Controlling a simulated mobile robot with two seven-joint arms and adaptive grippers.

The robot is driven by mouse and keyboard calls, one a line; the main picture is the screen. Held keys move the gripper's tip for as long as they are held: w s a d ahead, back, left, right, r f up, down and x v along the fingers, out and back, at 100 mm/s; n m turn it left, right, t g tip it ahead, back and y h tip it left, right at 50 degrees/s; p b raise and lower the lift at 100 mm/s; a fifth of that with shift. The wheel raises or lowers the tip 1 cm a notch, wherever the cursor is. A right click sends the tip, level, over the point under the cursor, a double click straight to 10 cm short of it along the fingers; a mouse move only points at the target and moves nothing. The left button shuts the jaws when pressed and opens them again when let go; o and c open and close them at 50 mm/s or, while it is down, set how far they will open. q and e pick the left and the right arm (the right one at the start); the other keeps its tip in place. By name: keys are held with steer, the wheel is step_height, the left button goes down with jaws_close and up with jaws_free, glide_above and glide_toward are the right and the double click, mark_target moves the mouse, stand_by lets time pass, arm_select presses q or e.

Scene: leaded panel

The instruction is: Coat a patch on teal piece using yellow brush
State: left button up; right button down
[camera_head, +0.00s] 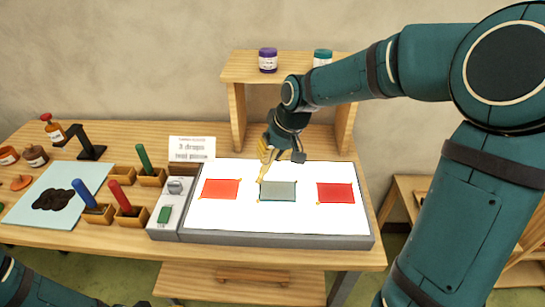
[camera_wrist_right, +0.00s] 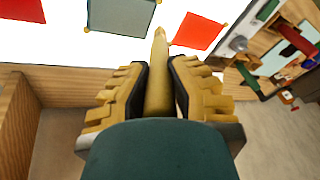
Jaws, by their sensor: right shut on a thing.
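The teal piece (camera_head: 278,191), a greyish-green square with a dark outline, lies in the middle of the white panel between two red pieces; it is partly cut off in the wrist view (camera_wrist_right: 120,14). My right gripper (camera_head: 264,158) is above the panel, shut on the yellow brush (camera_wrist_right: 159,75), which sits between its dark pads (camera_wrist_right: 159,88). The brush tip points down near the teal piece's upper left corner in the head view. I cannot tell whether it touches the surface. My left gripper is out of view; only part of that arm shows.
An orange-red piece (camera_head: 221,189) and a red piece (camera_head: 336,193) flank the teal one. Blue (camera_head: 84,193), red (camera_head: 121,197) and green (camera_head: 144,159) handled tools stand in wooden holders at left. A wooden shelf (camera_head: 237,70) with jars stands behind the panel.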

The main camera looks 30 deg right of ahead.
steer(key=shift+w+a+r+p, duration=0.1)
steer(key=shift+r+p, duration=0.2)
steer(key=shift+r, duration=0.35)
steer(key=shift+r+p, duration=1)
steer(key=shift+r, duration=0.3)
